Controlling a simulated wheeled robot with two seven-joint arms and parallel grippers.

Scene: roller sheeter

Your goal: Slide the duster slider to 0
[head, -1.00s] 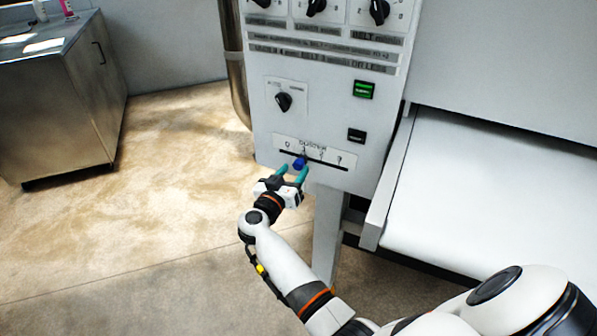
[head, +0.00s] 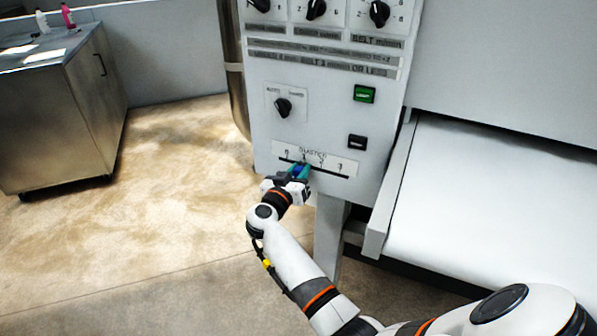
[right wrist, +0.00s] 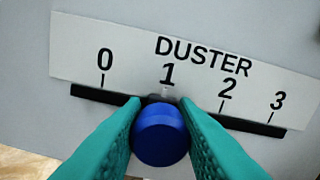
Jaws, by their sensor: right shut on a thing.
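The duster slider has a blue round knob (right wrist: 160,135), which sits at the mark 1 on its dark slot (right wrist: 240,124). The scale above the slot reads DUSTER with 0, 1, 2 and 3, and 0 is at the left in the right wrist view. In the head view the scale plate (head: 335,162) is low on the control panel. My right gripper (head: 298,170) is shut on the knob; its teal fingers (right wrist: 160,125) press on both sides of it. The knob is partly hidden by the fingers in the head view. My left gripper is not in view.
The grey control panel (head: 325,110) carries a black rotary switch (head: 283,107), a green button (head: 364,94), a black button (head: 357,142) and several dials above. The white belt (head: 490,200) lies to the right. A metal cabinet (head: 70,110) stands at the left, with open floor between.

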